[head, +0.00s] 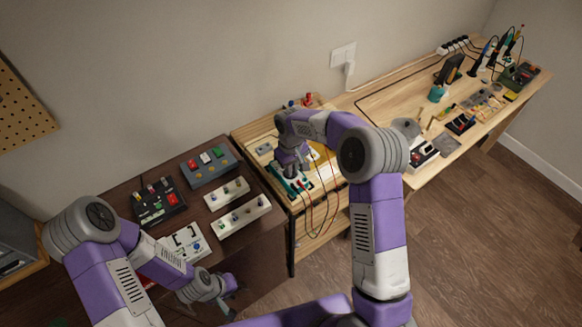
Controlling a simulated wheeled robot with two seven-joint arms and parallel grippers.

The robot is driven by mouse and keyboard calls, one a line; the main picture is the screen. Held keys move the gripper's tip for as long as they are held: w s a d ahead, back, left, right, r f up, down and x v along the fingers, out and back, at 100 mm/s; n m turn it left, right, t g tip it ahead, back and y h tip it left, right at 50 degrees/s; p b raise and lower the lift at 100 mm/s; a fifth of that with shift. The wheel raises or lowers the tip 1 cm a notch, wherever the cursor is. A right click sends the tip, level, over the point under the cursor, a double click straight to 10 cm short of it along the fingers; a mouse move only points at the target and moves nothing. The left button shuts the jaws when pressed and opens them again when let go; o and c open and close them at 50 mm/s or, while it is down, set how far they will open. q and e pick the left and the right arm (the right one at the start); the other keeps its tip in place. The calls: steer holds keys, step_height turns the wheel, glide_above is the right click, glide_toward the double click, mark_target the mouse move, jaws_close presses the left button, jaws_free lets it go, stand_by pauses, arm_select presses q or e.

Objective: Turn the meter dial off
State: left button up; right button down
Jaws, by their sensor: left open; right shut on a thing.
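A teal-edged meter (281,181) lies on the light wooden bench, with red and black leads running from it over the front edge. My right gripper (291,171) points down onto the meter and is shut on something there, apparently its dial. The fingers and wrist hide the dial, so its setting cannot be read. My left gripper (230,299) is open and low at the front of the dark table, far from the meter.
Pedals and switch boxes (209,165) and two cream strips (242,215) stand on the dark table (125,190). A white board (184,244) lies near my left arm. Tools and small parts crowd the right bench (385,105). A wall socket (343,55) is behind.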

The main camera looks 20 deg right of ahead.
steer(key=c, duration=1.1)
jaws_free()
steer(key=shift+c, duration=0.2)
step_height(320, 180, up, 8)
steer(key=shift+f+p, duration=0.2)
steer(key=shift+p, duration=0.2)
